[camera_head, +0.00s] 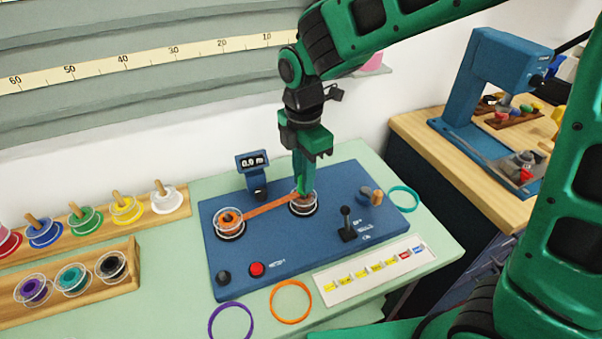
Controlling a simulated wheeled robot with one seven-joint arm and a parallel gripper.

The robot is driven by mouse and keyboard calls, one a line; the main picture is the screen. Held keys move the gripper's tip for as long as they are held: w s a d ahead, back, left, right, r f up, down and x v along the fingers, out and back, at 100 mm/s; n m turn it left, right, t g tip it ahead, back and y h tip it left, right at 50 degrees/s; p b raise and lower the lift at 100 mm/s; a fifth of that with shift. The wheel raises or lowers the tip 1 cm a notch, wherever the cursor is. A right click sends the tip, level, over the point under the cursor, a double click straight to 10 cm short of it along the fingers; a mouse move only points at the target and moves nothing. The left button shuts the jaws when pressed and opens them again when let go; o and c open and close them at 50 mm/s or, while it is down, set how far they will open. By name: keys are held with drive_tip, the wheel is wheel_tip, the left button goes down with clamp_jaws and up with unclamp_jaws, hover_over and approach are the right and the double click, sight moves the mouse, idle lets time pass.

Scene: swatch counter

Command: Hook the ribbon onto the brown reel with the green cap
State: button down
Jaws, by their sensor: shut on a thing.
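An orange ribbon (262,206) runs in a straight band across the blue machine board (270,250). Its left end is at the left reel (229,222), which has an orange winding and a clear flange. Its right end reaches the fingertips of my gripper (303,190). My gripper points down and is shut on the ribbon end, right over the right reel (303,207). The fingers hide most of that reel's middle. A little brown shows there, but I cannot make out a green cap apart from my green fingers. I cannot tell whether the ribbon touches the reel.
A small display (253,160) stands behind the ribbon. A black lever (347,226) and a wooden-tipped knob (375,197) stand to the right. A red button (257,269) is in front. Loose teal (404,187), orange (290,319) and purple (212,318) rings lie around the board. Spool racks (130,278) are left.

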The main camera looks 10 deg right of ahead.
drive_tip(key=shift+f, duration=0.85)
drive_tip(key=c, duration=1.5)
unclamp_jaws()
drive_tip(key=shift+c, duration=0.2)
drive_tip(key=shift+r, duration=0.15)
drive_tip(key=shift+r, duration=3.4)
